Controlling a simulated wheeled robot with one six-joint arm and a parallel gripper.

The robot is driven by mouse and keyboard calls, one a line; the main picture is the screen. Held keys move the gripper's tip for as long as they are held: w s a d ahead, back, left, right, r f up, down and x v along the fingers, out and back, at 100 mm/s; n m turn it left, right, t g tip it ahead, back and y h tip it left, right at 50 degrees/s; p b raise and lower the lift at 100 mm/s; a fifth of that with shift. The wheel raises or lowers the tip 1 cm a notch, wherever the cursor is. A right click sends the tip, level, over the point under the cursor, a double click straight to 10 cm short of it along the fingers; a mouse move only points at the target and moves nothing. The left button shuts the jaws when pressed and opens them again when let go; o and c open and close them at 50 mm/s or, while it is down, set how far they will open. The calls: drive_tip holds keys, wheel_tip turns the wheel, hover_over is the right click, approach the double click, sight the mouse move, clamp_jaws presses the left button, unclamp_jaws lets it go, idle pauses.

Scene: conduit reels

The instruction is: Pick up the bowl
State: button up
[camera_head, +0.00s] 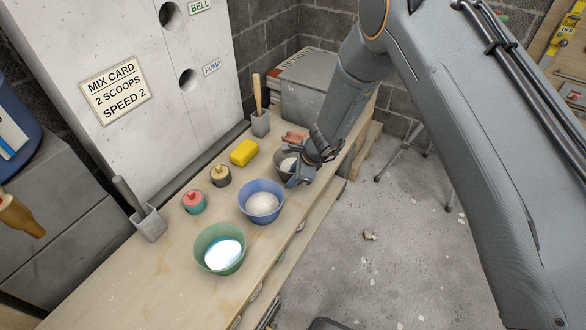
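Three bowls stand in a row on the wooden bench. The green bowl (213,267) is nearest and has a bright white, bluish content. The blue bowl (258,219) behind it holds a pale powder. A dark grey bowl (279,164) is farthest, with some pale content showing. My gripper (296,180) is at the right side of the grey bowl and hides part of it. Its fingers point down and to the left, close to the bowl's rim. I cannot tell whether they touch the bowl or how far apart they are.
The bench (150,270) also bears a yellow block (244,152), a dark round weight (220,176), a red-and-teal knobbed piece (194,202), a scoop (149,222) and a wooden-handled tool in a grey holder (261,123). A grey box (306,98) stands behind. A panel borders the left; floor is open at right.

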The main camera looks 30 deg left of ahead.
clamp_jaws()
idle(1.3)
